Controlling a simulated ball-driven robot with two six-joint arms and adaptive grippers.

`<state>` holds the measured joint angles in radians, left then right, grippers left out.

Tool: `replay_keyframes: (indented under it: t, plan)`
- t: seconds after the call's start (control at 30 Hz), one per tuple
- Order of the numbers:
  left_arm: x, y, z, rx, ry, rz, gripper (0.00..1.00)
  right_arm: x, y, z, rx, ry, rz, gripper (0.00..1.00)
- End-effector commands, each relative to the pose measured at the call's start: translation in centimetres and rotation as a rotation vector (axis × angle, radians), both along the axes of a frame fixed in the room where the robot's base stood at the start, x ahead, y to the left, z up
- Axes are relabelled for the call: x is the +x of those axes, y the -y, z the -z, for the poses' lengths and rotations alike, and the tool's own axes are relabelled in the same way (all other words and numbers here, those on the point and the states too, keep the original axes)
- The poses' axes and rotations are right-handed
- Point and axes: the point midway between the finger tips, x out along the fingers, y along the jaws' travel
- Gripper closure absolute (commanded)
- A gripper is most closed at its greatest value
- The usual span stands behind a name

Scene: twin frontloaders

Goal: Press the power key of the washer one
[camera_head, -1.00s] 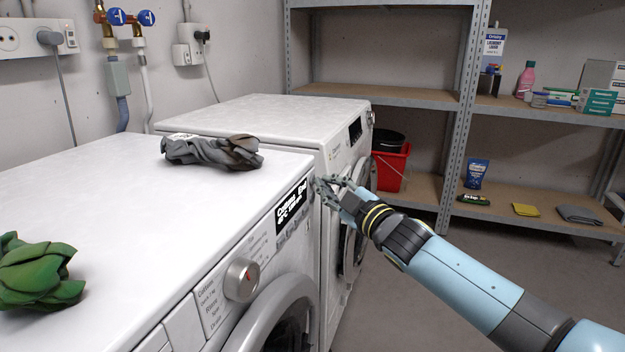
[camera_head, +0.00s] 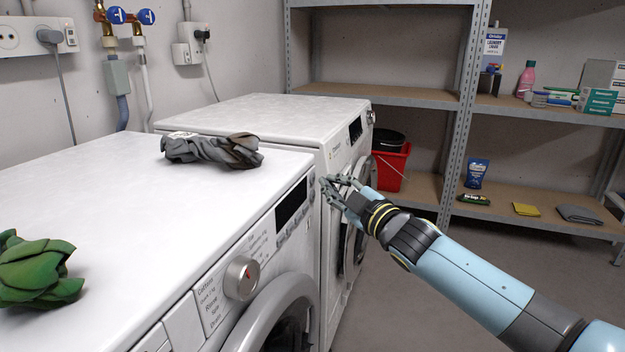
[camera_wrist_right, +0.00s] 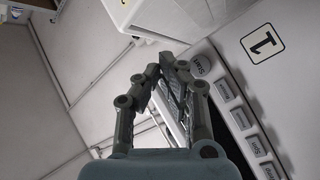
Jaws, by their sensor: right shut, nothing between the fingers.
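The near white washer (camera_head: 130,230) has a front panel with a knob (camera_head: 241,278) and a dark, blank display (camera_head: 291,205). The wrist view shows a panel with a "1" label (camera_wrist_right: 262,43) beside a row of keys, one marked Start (camera_wrist_right: 200,65); it appears to be this near washer. My right gripper (camera_head: 328,184) is shut and empty, just off the right end of the near washer's panel. Its fingertips (camera_wrist_right: 174,64) show close to the Start key in the wrist view; contact cannot be told. The power key is not clearly made out. My left gripper is not in view.
A second white washer (camera_head: 260,110) stands behind the near one. A grey cloth (camera_head: 212,151) and a green cloth (camera_head: 38,270) lie on the near washer. A red bucket (camera_head: 391,168) and shelves (camera_head: 400,95) stand at the back. The floor at right is clear.

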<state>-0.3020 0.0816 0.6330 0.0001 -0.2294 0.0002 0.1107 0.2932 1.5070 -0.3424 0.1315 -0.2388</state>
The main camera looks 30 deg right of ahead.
Motion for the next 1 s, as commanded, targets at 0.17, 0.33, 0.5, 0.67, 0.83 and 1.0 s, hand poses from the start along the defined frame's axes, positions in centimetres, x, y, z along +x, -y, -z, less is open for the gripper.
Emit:
replay_keyframes:
  t: [0.17,0.33,0.5,0.67,0.83,1.0]
  plan:
    - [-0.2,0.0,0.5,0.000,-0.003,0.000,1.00,-0.6,0.6,0.2,-0.002,0.000,0.002,1.00]
    - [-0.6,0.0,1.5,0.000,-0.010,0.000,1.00,-2.0,1.8,0.4,-0.001,-0.001,0.000,1.00]
    - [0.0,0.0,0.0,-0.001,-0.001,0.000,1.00,-3.4,2.8,-0.5,0.001,-0.001,-0.004,1.00]
    - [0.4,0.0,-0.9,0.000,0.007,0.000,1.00,-4.4,3.7,-0.3,0.000,0.000,-0.001,1.00]
    - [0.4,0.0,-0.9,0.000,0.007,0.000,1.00,-4.6,3.9,-0.1,0.000,0.001,0.001,1.00]
    - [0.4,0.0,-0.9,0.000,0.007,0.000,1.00,-4.6,3.9,0.0,0.000,0.000,0.000,1.00]
